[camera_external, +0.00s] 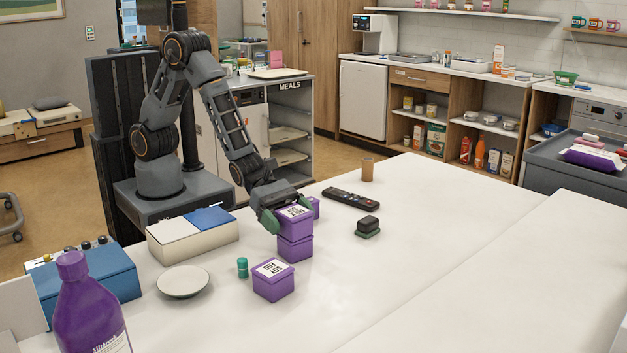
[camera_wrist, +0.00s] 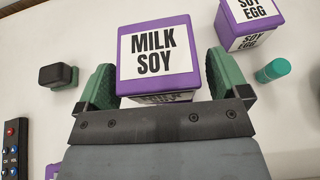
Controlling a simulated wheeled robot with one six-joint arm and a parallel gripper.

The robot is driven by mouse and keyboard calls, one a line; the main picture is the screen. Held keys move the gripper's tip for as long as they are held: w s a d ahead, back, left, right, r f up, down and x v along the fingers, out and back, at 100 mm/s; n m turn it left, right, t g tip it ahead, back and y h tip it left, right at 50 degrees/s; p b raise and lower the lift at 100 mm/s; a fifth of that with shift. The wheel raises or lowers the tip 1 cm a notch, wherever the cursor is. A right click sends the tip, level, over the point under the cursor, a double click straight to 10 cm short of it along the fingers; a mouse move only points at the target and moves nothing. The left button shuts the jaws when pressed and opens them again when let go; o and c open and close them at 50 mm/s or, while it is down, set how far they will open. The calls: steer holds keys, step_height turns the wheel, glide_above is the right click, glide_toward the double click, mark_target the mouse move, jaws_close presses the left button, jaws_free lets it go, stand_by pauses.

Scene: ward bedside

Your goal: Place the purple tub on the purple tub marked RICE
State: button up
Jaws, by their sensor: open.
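A purple tub (camera_external: 293,222) with a white lid label stands on top of another purple tub (camera_external: 295,249) in the external view. In the wrist view the upper tub (camera_wrist: 187,50) reads MILK SOY. My gripper (camera_external: 287,212) is around the upper tub, with a green finger on each side. In the wrist view my gripper (camera_wrist: 158,64) is open, with the tub between its fingers. The lower tub's label is hidden, so I cannot read RICE on it. The two tubs look roughly aligned.
A purple SOY EGG tub (camera_external: 273,281) stands in front, beside a teal cylinder (camera_external: 242,267). Another purple tub (camera_external: 315,206) is close behind the stack. A remote (camera_external: 351,199), a dark block (camera_external: 368,226) and a brown cup (camera_external: 367,169) lie beyond. The table's right side is clear.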

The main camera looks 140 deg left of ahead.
steer(key=shift+r, duration=0.1)
steer(key=shift+r+p, duration=0.25)
steer(key=shift+p, duration=0.15)
steer(key=b+v, duration=0.1)
steer(key=v, duration=1)
steer(key=s+d+r+m+g+h, duration=0.3)
steer(key=s+d+m+h, duration=0.1)
steer(key=d+m, duration=0.5)
steer(key=s+d+r+m+g+h, duration=0.2)
steer(key=s+d+m+g+h, duration=0.15)
steer(key=d+m, duration=0.55)
steer(key=s+a+r+m+g+y, duration=0.1)
steer(key=s+a+m+g+y, duration=0.2)
steer(key=m, duration=1.5)
steer(key=shift+s+a+r+y, duration=0.3)
steer(key=shift+s+a+y, duration=2.2)
steer(key=shift+s, duration=0.75)
steer(key=shift+a+r+g+h, duration=0.1)
steer(key=shift+a+g+h, duration=0.05)
steer(key=shift+g+h, duration=0.1)
